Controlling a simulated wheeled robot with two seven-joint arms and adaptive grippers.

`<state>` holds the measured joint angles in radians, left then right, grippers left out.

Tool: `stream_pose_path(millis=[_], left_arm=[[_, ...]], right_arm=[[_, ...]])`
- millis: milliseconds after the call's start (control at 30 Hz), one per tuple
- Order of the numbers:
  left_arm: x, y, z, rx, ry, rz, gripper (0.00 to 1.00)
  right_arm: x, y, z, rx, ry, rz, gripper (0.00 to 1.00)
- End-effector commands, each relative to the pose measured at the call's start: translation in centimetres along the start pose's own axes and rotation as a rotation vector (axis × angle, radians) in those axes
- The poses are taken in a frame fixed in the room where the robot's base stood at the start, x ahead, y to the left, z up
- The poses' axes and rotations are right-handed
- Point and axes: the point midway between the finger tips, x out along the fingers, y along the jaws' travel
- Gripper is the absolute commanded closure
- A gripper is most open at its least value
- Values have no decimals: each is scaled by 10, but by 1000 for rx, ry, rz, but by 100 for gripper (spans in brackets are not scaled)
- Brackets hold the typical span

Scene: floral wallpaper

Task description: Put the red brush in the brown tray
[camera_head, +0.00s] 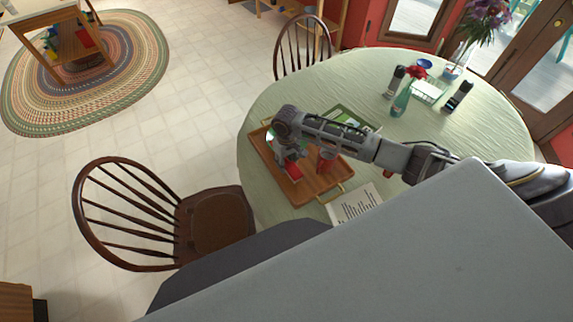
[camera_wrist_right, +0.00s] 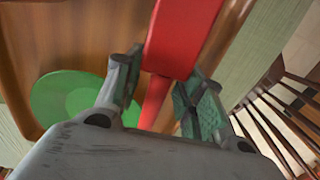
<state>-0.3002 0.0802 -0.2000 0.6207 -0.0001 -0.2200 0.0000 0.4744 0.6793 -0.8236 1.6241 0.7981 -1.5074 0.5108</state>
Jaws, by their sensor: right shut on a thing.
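The brown tray (camera_head: 311,189) lies on the round table, with a raised rim and metal handles. In the right wrist view, its wooden floor (camera_wrist_right: 60,40) shows behind the fingers. My right gripper (camera_head: 287,154) is over the tray's left part. Its fingers (camera_wrist_right: 160,100) are closed around the red brush (camera_wrist_right: 182,35), which extends beyond the fingertips over the tray. The brush shows small and red under the gripper in the head view (camera_head: 291,169). I cannot tell whether the brush touches the tray floor. My left gripper is not in view.
A red cup-like object (camera_head: 326,160) stands in the tray near my right arm. A round green item (camera_wrist_right: 70,96) lies in the tray. A printed paper (camera_head: 355,205), green bottle (camera_head: 401,102) and dark shakers share the table (camera_head: 480,125). A wooden chair (camera_head: 215,215) stands at left.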

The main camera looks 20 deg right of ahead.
Motion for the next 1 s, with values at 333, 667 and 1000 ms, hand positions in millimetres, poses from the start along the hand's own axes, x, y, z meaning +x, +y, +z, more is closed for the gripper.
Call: stream_pose_path(millis=[333,667,1000], left_arm=[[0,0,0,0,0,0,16],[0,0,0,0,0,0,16],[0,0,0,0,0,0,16]], right_arm=[[21,0,0,-1,1,1,87],[21,0,0,-1,-1,1,40],[20,0,0,-1,1,1,40]])
